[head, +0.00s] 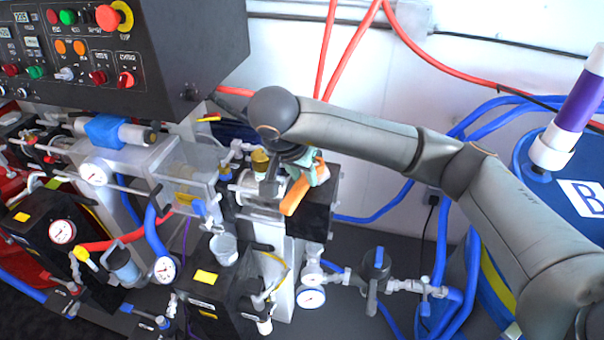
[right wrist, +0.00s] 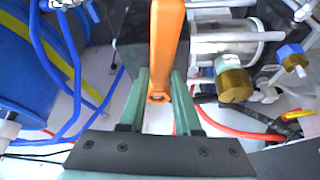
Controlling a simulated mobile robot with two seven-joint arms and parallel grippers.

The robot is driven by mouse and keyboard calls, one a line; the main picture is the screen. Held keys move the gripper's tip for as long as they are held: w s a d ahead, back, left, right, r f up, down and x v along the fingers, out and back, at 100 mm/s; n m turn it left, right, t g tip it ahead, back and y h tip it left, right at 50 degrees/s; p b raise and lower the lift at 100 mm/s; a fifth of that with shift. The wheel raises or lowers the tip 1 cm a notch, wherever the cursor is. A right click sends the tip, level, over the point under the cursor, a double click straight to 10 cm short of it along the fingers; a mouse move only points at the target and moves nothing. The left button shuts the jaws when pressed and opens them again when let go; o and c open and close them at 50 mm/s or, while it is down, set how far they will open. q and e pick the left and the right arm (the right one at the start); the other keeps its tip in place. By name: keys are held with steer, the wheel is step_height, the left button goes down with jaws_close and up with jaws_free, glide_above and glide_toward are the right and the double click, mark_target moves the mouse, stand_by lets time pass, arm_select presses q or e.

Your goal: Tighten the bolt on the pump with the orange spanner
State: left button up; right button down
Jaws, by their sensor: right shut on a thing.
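The orange spanner (head: 296,196) is in my right gripper (head: 308,172), at the right side of the pump (head: 248,191). In the right wrist view the spanner (right wrist: 166,42) stands lengthwise between the green fingers of the gripper (right wrist: 160,92), its far end running out of the top of the picture. The silver pump body (right wrist: 212,45) with a brass-coloured cap (right wrist: 235,86) is just right of the spanner there. I cannot make out the bolt, nor whether the spanner touches it. My left gripper is not in view.
A dark control panel (head: 150,75) overhangs at upper left. Gauges, hoses and a black box (head: 215,290) crowd below. A blue drum (head: 560,185) stands at right, with blue hoses beside it. A valve assembly (head: 376,265) sits low, right of the pump stand.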

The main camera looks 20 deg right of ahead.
steer(key=c, duration=0.5)
jaws_free()
